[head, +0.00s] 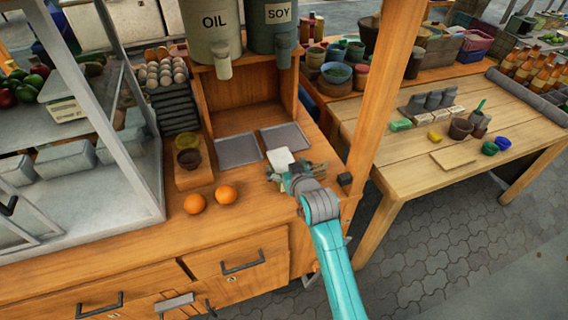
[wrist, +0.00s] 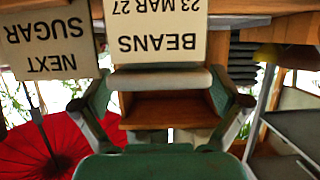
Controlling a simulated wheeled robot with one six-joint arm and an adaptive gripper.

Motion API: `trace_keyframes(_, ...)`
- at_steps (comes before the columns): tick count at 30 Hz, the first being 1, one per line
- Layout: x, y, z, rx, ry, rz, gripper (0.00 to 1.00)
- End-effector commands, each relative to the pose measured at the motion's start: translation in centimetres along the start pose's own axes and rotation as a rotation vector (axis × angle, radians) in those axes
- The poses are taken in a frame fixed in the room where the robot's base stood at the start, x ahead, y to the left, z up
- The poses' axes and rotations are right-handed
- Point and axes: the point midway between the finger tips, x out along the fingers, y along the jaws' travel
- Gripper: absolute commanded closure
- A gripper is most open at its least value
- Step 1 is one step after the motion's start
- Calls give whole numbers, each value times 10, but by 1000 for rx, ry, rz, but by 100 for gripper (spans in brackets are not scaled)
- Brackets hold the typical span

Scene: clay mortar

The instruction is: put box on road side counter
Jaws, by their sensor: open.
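My gripper (head: 291,174) is low over the front right part of the orange wooden counter (head: 240,222). A small white square thing (head: 280,159) shows right at its fingers; I cannot tell whether it is the box. In the wrist view my gripper (wrist: 161,80) has its two green fingers spread wide. A pale rounded bar shows between the fingertips, below an upside-down card reading BEANS (wrist: 157,40). I cannot tell whether the card belongs to the box, and no grip on anything shows.
Grey trays (head: 238,150), two oranges (head: 226,193) and a bowl stand (head: 190,170) are on the counter. Oil (head: 212,30) and soy dispensers (head: 272,38) stand above. A wooden post (head: 382,95) rises at right. A wooden table (head: 400,160) beyond has pots and free room in front.

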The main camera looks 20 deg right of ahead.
Motion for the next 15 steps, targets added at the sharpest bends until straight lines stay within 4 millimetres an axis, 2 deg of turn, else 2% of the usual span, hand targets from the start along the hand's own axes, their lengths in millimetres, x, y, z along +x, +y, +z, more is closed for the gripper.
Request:
trace_keyframes(9, -64, 0, 0, 0, 2, 0, 2)
trace_keyframes(15, -91, 0, 0, 0, 2, 0, 2)
